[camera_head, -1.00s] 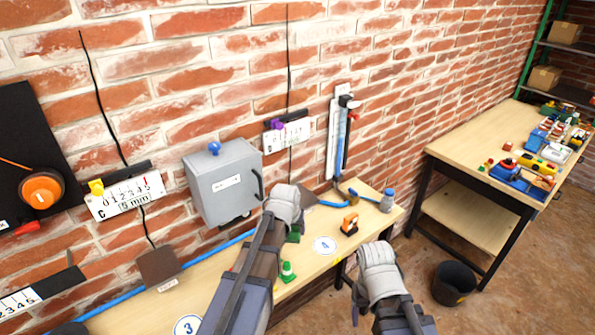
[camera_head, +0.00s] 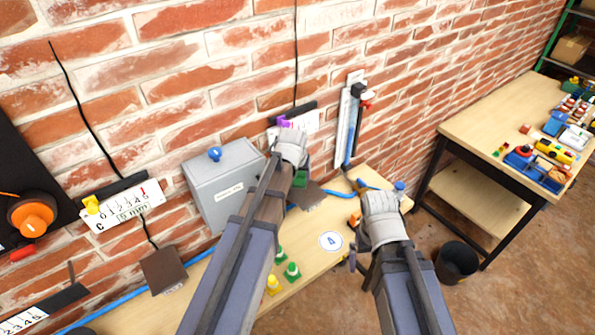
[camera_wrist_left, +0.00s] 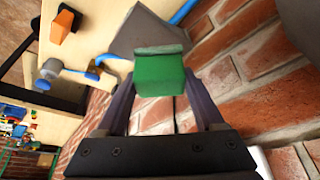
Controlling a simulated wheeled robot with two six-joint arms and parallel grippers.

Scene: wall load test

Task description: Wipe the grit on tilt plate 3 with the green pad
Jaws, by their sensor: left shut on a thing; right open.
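My left gripper (camera_head: 297,163) is shut on the green pad (camera_wrist_left: 160,75), a green block with a darker top layer. The pad also shows in the head view (camera_head: 301,178), partly behind the gripper. A grey-brown tilt plate (camera_wrist_left: 145,32) lies just beyond the pad; I cannot tell whether they touch. This plate shows in the head view (camera_head: 311,197) below the scale with the purple slider. Another brown plate (camera_head: 163,270) hangs further left. I cannot read a plate number, and no grit is discernible. My right gripper (camera_head: 380,204) is open, over the bench's right end.
A grey box (camera_head: 225,185) is on the wall left of my left gripper. The bench (camera_head: 305,262) holds small green and yellow cones (camera_head: 291,270), an orange item (camera_head: 354,218) and a blue hose. A black bucket (camera_head: 457,262) stands on the floor at right.

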